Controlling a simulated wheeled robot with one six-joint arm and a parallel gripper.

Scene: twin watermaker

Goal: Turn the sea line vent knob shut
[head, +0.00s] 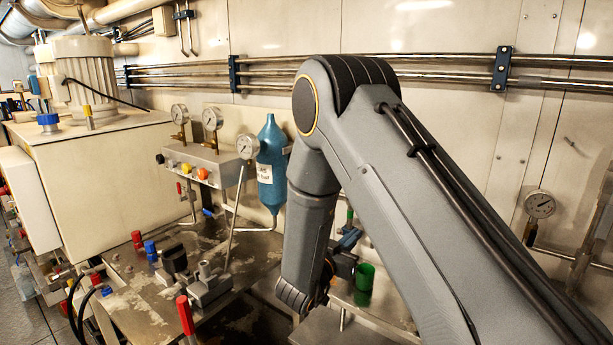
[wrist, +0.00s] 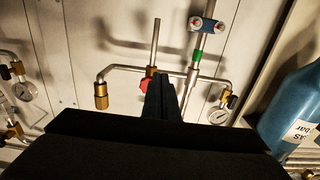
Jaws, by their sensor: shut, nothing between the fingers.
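In the wrist view, a small red knob (wrist: 146,85) sits on a thin metal pipe fixed to the pale wall panels. It may be the sea line vent knob, but no label is readable. My gripper (wrist: 164,80) is shut and empty, its dark fingertips just right of the red knob and partly covering it. I cannot tell whether they touch it. In the head view my arm hides the red knob and most of the gripper.
In the wrist view a brass fitting (wrist: 101,96) hangs left of the knob. A pressure gauge (wrist: 218,116) and a green-banded upright pipe (wrist: 197,56) are at right. A blue bottle (wrist: 294,108) stands far right. In the head view, red-handled lever (head: 185,316) and gauges crowd the left.

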